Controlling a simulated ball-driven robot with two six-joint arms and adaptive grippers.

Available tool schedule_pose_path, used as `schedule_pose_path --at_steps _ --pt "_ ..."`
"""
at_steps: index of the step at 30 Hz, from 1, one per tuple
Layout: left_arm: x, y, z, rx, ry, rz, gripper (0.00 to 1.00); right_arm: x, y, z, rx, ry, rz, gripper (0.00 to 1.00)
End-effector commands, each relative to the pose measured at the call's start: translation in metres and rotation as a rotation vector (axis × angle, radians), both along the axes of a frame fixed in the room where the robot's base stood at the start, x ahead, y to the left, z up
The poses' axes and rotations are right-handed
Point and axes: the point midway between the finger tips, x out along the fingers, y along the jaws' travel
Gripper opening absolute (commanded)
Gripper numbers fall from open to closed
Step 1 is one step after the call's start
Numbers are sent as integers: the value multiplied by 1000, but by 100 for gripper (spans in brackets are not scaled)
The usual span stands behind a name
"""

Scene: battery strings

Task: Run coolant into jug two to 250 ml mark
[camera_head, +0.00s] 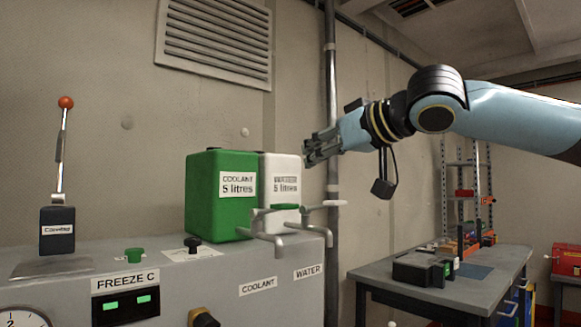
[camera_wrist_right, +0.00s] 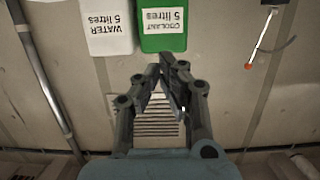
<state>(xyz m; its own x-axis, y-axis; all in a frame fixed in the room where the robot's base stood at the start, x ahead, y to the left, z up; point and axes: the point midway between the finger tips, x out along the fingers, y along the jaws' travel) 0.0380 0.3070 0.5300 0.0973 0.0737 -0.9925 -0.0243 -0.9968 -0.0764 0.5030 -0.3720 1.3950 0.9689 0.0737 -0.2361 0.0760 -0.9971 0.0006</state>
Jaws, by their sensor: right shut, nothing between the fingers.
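The green coolant container (camera_head: 215,200), labelled 5 litres, stands on the grey machine top in the head view. It also shows upside down in the right wrist view (camera_wrist_right: 165,42). Two grey taps stand at the machine's front right corner, the nearer one (camera_head: 277,241) above the COOLANT label (camera_head: 258,286) and the other (camera_head: 311,225) above the WATER label (camera_head: 308,271). My right gripper (camera_head: 308,153) is shut and empty, up in the air right of the containers and above the taps. Its fingers show in the right wrist view (camera_wrist_right: 162,72). I see no jug. My left gripper is out of view.
A white water container (camera_head: 285,175) stands beside the green one. A lever with a red knob (camera_head: 66,102) rises at the left, with a FREEZE C panel (camera_head: 125,296) on the machine front. A workbench (camera_head: 440,303) with a dark device (camera_head: 420,268) stands at the right.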

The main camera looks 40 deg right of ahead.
Motion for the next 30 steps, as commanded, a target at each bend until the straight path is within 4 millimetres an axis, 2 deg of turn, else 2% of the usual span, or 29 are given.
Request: schedule_pose_path --at_steps 1,11,19,24,30 --pt "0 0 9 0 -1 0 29 3 0 3 9 -3 1 0" --pt "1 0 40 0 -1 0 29 19 5 -3 9 6 3 0" --pt "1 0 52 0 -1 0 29 44 8 -12 9 7 4 0" --pt "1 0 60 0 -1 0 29 67 9 -17 8 7 3 0" --pt "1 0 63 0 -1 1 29 67 8 -49 0 11 3 0"
